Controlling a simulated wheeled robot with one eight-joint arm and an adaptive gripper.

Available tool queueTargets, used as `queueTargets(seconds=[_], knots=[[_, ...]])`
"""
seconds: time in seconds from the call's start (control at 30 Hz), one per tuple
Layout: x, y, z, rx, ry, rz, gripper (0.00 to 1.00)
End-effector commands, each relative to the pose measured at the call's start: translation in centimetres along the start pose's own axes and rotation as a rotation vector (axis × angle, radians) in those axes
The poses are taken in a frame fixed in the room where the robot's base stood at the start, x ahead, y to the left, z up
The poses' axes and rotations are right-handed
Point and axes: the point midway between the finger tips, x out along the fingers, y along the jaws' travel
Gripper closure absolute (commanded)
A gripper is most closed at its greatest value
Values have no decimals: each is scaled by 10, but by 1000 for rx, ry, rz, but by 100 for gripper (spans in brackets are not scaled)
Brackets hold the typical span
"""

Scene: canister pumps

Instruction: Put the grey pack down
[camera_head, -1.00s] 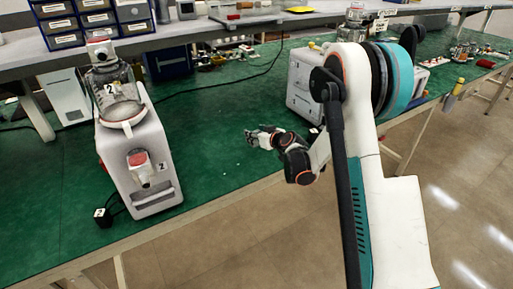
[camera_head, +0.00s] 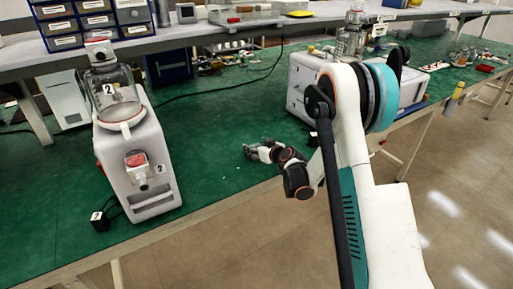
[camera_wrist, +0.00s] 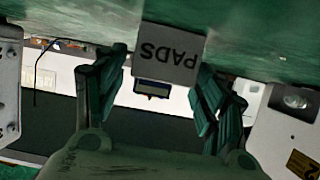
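The grey pack (camera_wrist: 168,57), with the word PADS upside down on its face, shows in the wrist view between the two fingers of my gripper (camera_wrist: 164,62). The fingertips lie close along its two sides and appear shut on it. The pack's upper edge in this view meets the green table top (camera_wrist: 245,30), but I cannot tell whether it bears on it. In the head view my gripper (camera_head: 254,151) is low over the green table near its front edge. The pack cannot be made out there.
Another pump (camera_head: 303,80) stands behind my arm. A black cable (camera_head: 215,91) crosses the back. Green table between pump 2 and my gripper is mostly clear.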

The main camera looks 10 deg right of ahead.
Motion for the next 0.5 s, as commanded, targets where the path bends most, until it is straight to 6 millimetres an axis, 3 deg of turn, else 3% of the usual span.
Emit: queueTargets(seconds=[0.33, 0.5], knots=[[-1, 0, -3, 0, 0, 0, 34], [-23, 1, -5, 1, 0, 2, 34]])
